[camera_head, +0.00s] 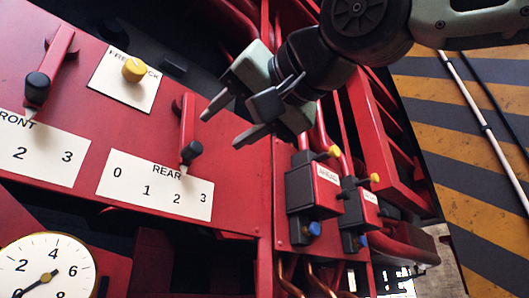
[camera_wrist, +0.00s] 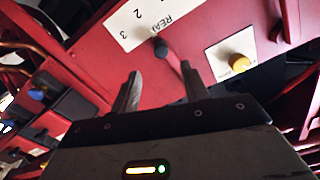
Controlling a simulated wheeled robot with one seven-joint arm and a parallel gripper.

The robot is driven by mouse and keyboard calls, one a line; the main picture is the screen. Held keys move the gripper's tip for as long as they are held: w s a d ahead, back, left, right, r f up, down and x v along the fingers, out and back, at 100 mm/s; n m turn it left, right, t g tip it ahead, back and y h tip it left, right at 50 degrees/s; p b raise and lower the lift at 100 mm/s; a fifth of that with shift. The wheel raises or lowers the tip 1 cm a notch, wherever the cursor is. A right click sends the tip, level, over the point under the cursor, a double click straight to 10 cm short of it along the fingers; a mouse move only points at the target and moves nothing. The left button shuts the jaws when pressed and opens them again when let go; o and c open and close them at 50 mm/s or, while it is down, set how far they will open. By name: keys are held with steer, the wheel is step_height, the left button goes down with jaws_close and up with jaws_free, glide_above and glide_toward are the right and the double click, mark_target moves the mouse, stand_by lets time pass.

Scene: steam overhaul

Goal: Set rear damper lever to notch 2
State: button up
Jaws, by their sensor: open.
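The rear damper lever (camera_head: 187,128) is a red bar with a black knob, hanging over a white plate (camera_head: 145,194) marked REAR and 0 to 3. Its pale tip is near 2 and 3; I cannot tell exactly which notch. My gripper (camera_head: 222,128) is open and empty, just right of the lever, its fingers towards the panel. In the wrist view, the lever's black knob (camera_wrist: 160,48) shows beyond and between the two open fingers (camera_wrist: 160,76), apart from them. The plate (camera_wrist: 140,22) appears upside down there, its 0 and 1 out of view.
The front damper lever (camera_head: 50,65) is at the upper left, with its own plate. A yellow knob (camera_head: 134,69) sits above the rear plate. A gauge (camera_head: 47,268) is at the lower left. Valve boxes (camera_head: 312,190) with yellow and blue knobs stand right of the panel. Striped floor lies further right.

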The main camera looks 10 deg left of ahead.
steer(key=b+v, duration=0.2)
steer(key=v, duration=0.5)
stand_by(0.4)
